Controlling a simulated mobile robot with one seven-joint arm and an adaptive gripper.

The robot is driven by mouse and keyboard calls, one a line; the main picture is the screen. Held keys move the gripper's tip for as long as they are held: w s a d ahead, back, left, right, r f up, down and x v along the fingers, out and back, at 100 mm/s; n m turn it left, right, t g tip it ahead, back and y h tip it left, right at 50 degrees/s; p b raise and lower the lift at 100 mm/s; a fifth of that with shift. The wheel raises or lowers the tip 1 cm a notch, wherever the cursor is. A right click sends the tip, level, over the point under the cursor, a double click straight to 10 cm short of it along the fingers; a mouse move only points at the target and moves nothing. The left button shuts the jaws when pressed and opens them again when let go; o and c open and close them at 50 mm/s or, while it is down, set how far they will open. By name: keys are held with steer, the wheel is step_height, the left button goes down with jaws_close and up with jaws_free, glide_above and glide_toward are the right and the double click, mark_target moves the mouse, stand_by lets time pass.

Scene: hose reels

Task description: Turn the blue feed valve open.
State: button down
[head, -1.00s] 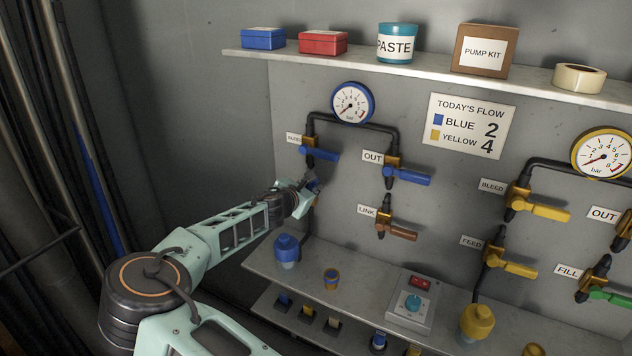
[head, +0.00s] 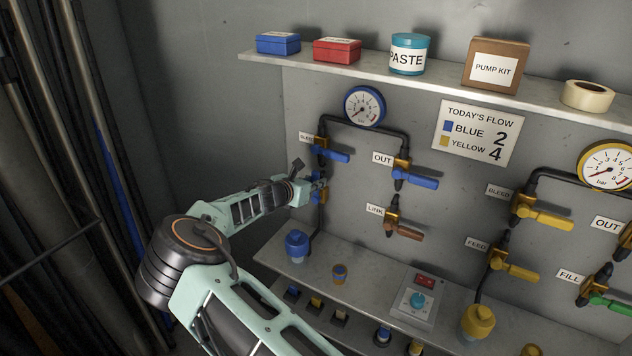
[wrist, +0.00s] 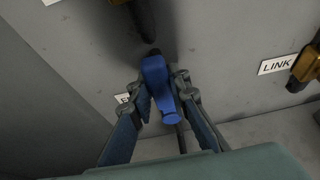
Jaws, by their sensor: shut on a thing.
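The blue feed valve's handle (wrist: 158,85) fills the gap between my fingers in the wrist view, its rounded end toward me. My gripper (wrist: 161,100) is shut on this handle, one finger on each side. In the head view my gripper (head: 319,186) is at the left blue line, below the blue bleed valve (head: 332,153); its fingers and wrist hide most of the feed valve. The feed label is mostly covered by a finger in the wrist view. The blue gauge (head: 365,105) is above; its reading is too small to tell.
The blue out valve (head: 416,180) and brown link valve (head: 404,231) are to the right of my gripper. Yellow valves are farther right.

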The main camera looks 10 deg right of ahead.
steer(key=shift+a, duration=0.1)
steer(key=c, duration=1.8)
jaws_free()
steer(key=v, duration=1.2)
